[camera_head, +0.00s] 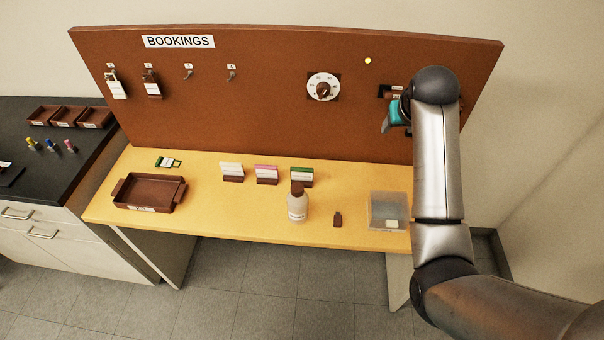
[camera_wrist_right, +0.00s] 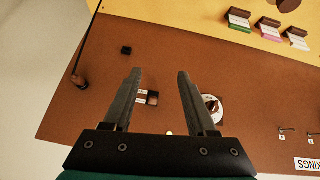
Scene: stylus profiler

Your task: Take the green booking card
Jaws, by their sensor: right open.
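The green booking card (camera_head: 302,172) stands in a small brown holder on the yellow table, rightmost in a row beside a pink card (camera_head: 266,170) and a white card (camera_head: 232,168). The green card also shows at the top right of the right wrist view (camera_wrist_right: 239,23). My right gripper (camera_head: 386,124) is up in front of the brown board at the right, well above and right of the card. In the wrist view its fingers (camera_wrist_right: 159,74) are apart with nothing between them. My left gripper is not in view.
A brown tray (camera_head: 150,192) and a green-edged item (camera_head: 168,162) lie left. The board (camera_head: 270,120) carries a dial (camera_head: 322,87).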

